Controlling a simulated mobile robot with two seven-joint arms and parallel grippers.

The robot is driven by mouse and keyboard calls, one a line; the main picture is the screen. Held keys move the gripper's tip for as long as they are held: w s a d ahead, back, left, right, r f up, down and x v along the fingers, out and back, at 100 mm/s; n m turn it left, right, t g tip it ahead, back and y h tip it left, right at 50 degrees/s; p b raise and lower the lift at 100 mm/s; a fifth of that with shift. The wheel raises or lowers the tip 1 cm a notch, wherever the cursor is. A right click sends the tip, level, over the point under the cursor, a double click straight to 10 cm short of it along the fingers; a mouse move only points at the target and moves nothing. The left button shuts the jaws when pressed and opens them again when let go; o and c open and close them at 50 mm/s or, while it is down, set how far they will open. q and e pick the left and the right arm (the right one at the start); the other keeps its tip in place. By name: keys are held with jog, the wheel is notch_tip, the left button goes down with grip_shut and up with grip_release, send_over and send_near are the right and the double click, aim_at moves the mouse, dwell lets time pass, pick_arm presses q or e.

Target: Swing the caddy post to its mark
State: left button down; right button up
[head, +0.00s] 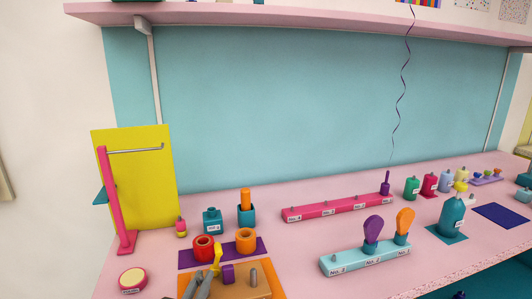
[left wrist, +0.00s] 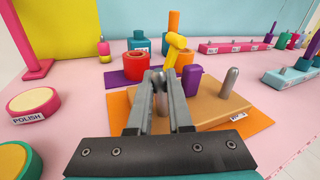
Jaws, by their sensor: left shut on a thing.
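The tan caddy board (head: 258,290) lies at the front of the pink table and also shows in the left wrist view (left wrist: 215,112). It bears a purple peg (left wrist: 192,80), a free metal post (left wrist: 229,82) and a yellow hammer-shaped piece (left wrist: 174,48). Orange mat (left wrist: 252,132) shows at both sides of the board, which looks turned relative to it. My left gripper (head: 213,269) is shut on a second metal post (left wrist: 163,97), upright between its fingers in the left wrist view. The post's top is partly hidden by the fingers. My right gripper is not seen.
Red (head: 203,247) and orange (head: 245,240) rings stand on a purple mat just behind. A pink stand (head: 107,200) and a polish tin (head: 132,280) are at left. A numbered blue rack (head: 350,264) is at right. Pink table lies clear between.

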pick_arm(q)
jog(key=shift+d+r+m+p, duration=0.15)
jog(key=shift+d+m+p, duration=0.05)
jog(key=shift+m+p, duration=0.25)
jog(key=shift+w+g, duration=0.1)
jog(key=shift+g, duration=0.2)
jog(key=shift+p, duration=0.45)
jog(key=c, duration=0.8)
grip_release()
jog(key=shift+d+m, duration=0.1)
jog(key=shift+m, duration=0.15)
